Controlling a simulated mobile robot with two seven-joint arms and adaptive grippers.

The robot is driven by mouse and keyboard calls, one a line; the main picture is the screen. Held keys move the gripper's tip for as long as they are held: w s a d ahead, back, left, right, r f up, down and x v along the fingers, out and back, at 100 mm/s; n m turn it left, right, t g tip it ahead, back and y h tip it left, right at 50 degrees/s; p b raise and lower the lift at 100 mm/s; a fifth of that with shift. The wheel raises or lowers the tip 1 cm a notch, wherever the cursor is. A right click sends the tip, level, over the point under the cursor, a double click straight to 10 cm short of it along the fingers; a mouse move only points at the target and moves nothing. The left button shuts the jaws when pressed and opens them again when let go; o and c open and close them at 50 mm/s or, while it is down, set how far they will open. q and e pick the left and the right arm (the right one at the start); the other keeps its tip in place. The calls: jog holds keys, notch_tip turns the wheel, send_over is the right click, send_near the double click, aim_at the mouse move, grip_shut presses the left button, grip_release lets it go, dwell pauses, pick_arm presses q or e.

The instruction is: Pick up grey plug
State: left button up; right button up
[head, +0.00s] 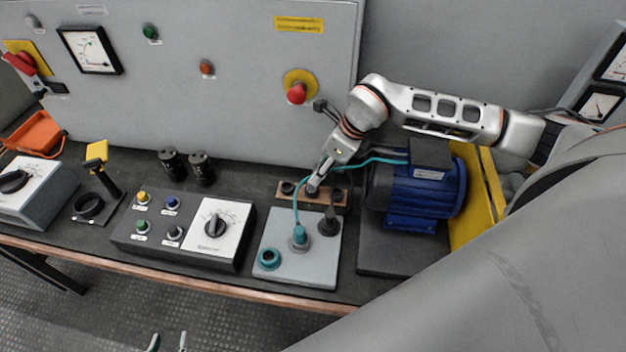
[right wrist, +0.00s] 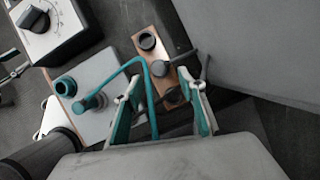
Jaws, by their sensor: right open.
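My left gripper (head: 168,343) is low at the bottom edge, fingertips apart.
The wooden terminal strip (head: 325,201) lies behind the plate. The teal cable (head: 296,200) rises close to my right gripper. A blue motor (head: 417,190) stands to the right, a control box (head: 183,232) to the left. A grey panel wall (head: 230,110) bounds the back.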

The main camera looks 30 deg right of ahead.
aim_at(312, 186)
jog(key=shift+x, duration=0.95)
jog(key=x, duration=0.5)
jog(key=shift+a, duration=0.2)
grip_shut()
